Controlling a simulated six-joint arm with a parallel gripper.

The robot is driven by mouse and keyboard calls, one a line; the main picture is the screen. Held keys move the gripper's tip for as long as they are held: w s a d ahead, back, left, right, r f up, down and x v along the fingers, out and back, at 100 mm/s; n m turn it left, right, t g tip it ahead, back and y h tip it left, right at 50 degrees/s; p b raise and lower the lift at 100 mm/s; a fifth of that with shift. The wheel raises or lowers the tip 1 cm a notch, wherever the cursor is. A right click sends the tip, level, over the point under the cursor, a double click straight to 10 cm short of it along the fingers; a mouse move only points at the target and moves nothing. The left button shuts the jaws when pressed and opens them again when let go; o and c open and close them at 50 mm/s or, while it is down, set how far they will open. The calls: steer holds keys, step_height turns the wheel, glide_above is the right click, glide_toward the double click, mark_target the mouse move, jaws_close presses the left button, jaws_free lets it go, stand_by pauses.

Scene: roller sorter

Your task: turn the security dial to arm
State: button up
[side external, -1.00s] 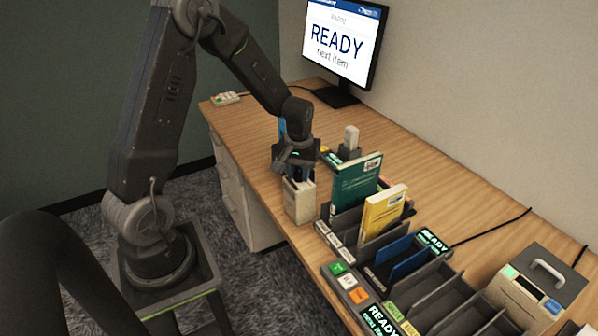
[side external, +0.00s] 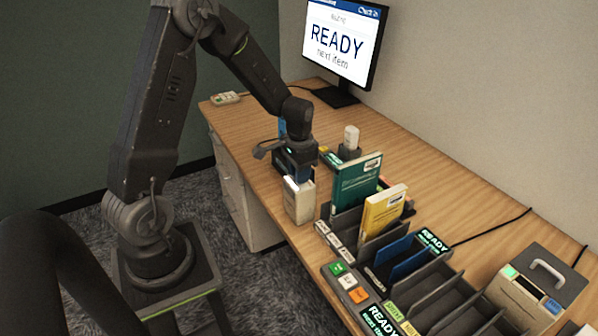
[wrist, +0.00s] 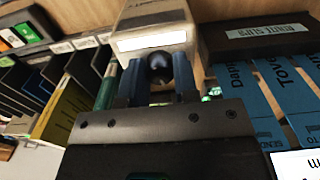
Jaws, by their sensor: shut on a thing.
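A small beige box (side external: 299,203) stands near the front edge of the wooden desk. In the wrist view the beige box (wrist: 150,35) fills the top middle, with a blank-looking white label on its face. A dark round knob (wrist: 160,66), apparently the security dial, sits on it between my blue fingers. My gripper (wrist: 158,80) is shut on this knob from above; in the side view my gripper (side external: 298,183) is directly over the box. The dial's markings and pointer are hidden or too small to read.
A green book (side external: 355,187) and a yellow book (side external: 383,212) stand in dark sorter slots just right of the box. A monitor (side external: 343,45) reads READY at the back. Blue printed strips (wrist: 270,105) lie beside a dark holder. The desk's back middle is fairly clear.

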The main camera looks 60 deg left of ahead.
steer(key=shift+m, duration=0.8)
steer(key=o, duration=0.9)
steer(key=shift+o, duration=0.2)
step_height(320, 180, up, 14)
steer(key=s+d+r+t, duration=0.2)
steer(key=s+d+r, duration=0.1)
steer(key=s+d, duration=0.5)
steer(key=s+d+r+n+t, duration=0.1)
steer(key=s+d+r+t, duration=0.2)
steer(key=s+d, duration=0.5)
steer(key=shift+s+d+r+n+t, duration=0.2)
steer(key=shift+r+n+t, duration=0.1)
steer(key=shift+r, duration=0.15)
